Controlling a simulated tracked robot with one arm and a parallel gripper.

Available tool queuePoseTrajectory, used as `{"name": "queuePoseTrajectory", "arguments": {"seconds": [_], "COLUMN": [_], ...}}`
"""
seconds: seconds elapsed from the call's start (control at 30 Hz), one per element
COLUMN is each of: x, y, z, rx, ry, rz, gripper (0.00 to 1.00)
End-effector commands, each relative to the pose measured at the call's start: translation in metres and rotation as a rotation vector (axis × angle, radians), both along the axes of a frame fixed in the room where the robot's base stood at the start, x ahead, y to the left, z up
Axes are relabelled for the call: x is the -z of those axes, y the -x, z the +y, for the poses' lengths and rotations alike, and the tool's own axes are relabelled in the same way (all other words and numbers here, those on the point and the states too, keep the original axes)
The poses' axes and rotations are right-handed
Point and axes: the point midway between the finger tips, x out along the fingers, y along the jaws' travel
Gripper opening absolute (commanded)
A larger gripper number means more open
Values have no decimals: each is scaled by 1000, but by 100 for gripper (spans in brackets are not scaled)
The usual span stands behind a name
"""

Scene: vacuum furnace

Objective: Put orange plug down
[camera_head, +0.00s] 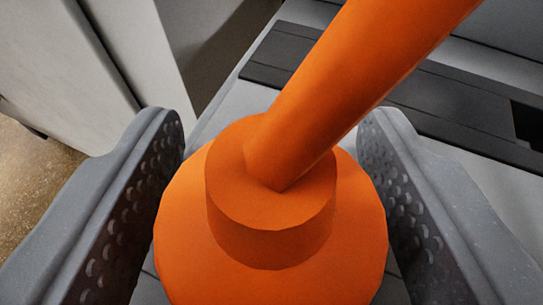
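The orange plug (272,215) fills the middle of the view. It has a wide round disc at the bottom, a short thick collar on it, and a long rod that slants up to the right and out of the top edge. My gripper (270,118) has one grey finger on each side of the plug. The disc's left and right edges meet the inner faces of the fingers, while the collar stands clear of both. My gripper appears shut on the disc. The underside of the plug is hidden, so I cannot tell whether it touches a surface.
A light grey surface with a dark grey strip (440,100) lies behind the plug to the right. A dark rectangular opening (527,122) shows at the right edge. Pale upright panels (62,60) stand at upper left. Brown floor (35,180) shows at the left.

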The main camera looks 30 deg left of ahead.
Motion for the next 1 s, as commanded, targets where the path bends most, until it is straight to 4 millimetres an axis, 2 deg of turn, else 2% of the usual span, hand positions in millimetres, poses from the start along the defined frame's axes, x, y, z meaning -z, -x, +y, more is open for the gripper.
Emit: {"name": "queuePoseTrajectory", "arguments": {"seconds": [0.27,0.8,1.0], "x": [-7,-39,-45], "y": [1,79,96], "z": [-1,-41,-50], "rx": [1,4,3], "ry": [3,1,1], "rz": [-2,-1,2], "gripper": [54,54,54]}}
